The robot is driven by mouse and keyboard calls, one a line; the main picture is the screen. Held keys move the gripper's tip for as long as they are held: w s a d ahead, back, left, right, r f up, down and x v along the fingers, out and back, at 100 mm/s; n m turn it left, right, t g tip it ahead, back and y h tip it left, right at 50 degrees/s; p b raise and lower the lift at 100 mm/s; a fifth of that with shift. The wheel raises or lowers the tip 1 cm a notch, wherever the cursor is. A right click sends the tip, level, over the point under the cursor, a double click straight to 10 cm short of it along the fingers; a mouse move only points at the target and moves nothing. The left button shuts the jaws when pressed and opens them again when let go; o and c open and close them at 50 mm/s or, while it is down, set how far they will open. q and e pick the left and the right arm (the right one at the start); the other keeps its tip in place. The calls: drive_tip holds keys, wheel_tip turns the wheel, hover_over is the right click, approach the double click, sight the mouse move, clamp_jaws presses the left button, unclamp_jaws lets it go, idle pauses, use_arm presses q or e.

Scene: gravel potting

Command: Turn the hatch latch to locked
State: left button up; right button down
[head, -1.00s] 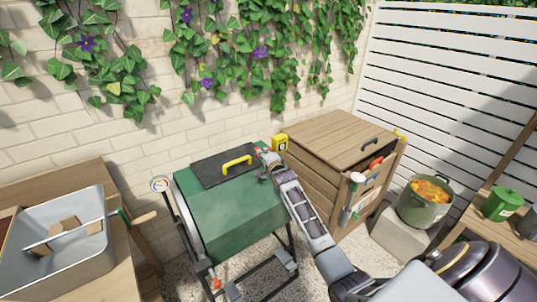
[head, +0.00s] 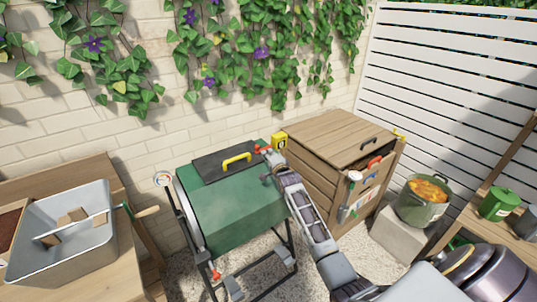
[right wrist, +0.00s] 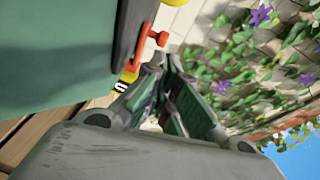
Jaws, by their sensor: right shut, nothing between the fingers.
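The green drum (head: 235,208) stands on a dark metal frame. Its dark hatch (head: 212,168) is closed flat on top and has a yellow handle (head: 236,161). The red latch (head: 262,149) is at the hatch's right end; it also shows in the right wrist view (right wrist: 150,40). My right gripper (head: 268,157) is shut and empty, right beside the latch. In the right wrist view, its fingertips (right wrist: 165,62) are close to the latch; I cannot tell if they touch it. My left gripper is not in view.
A yellow marker (head: 280,141) stands just behind the latch. A wooden cabinet (head: 325,140) is close on the right. A grey tub (head: 65,245) sits on the left bench. A pot (head: 424,198) stands on a block at right. The ivy-covered wall is behind.

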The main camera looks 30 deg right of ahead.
drive_tip(key=s+a+r, duration=0.1)
drive_tip(key=s+a, duration=0.3)
drive_tip(key=s, duration=0.3)
drive_tip(key=shift+s+a, duration=0.25)
drive_tip(key=shift+s, duration=0.05)
idle(0.3)
idle(0.4)
